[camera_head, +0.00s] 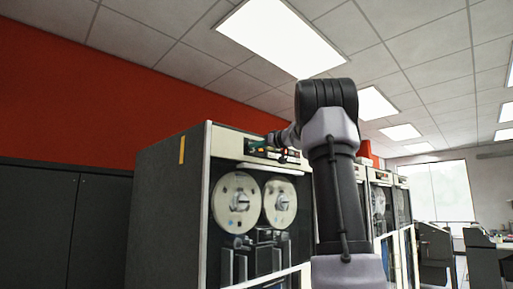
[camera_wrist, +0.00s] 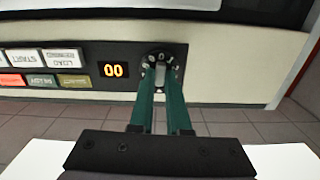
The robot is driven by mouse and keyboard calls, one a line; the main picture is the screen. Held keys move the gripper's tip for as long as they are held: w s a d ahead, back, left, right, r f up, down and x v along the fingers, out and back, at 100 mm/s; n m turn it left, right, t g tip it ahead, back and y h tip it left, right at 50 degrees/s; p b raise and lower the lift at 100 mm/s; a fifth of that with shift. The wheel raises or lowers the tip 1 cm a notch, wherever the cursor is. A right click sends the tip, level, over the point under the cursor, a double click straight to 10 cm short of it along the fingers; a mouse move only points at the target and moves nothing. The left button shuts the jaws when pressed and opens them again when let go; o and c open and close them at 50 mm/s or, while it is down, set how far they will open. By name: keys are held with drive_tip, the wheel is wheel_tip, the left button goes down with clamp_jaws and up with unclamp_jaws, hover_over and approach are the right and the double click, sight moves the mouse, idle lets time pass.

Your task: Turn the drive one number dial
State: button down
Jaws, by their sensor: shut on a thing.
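The number dial (camera_wrist: 158,58) is a small round black knob with pale marks on a dark plate, at the top middle of the wrist view. My gripper (camera_wrist: 160,88) has its two teal fingers shut on the dial, one on each side; they hide part of it. An orange display (camera_wrist: 114,70) beside the dial reads 00. In the head view, my gripper (camera_head: 267,149) is at the top panel of the nearest tape drive (camera_head: 232,143). The dial is too small to make out there.
Label buttons such as a white LOAD REWIND button (camera_wrist: 62,58) line the panel beside the display. Two tape reels (camera_head: 237,200) sit below the panel. More drives (camera_head: 380,205) stand to the right, behind my arm. Dark cabinets (camera_head: 60,230) stand at the left.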

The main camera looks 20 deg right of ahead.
drive_tip(key=shift+f+n, duration=0.2)
drive_tip(key=shift+n, duration=0.1)
idle(0.4)
drive_tip(key=c, duration=0.9)
unclamp_jaws()
drive_tip(key=shift+r, duration=0.1)
drive_tip(key=v, duration=1)
drive_tip(key=shift+s+d, duration=0.2)
drive_tip(key=shift+s, duration=0.15)
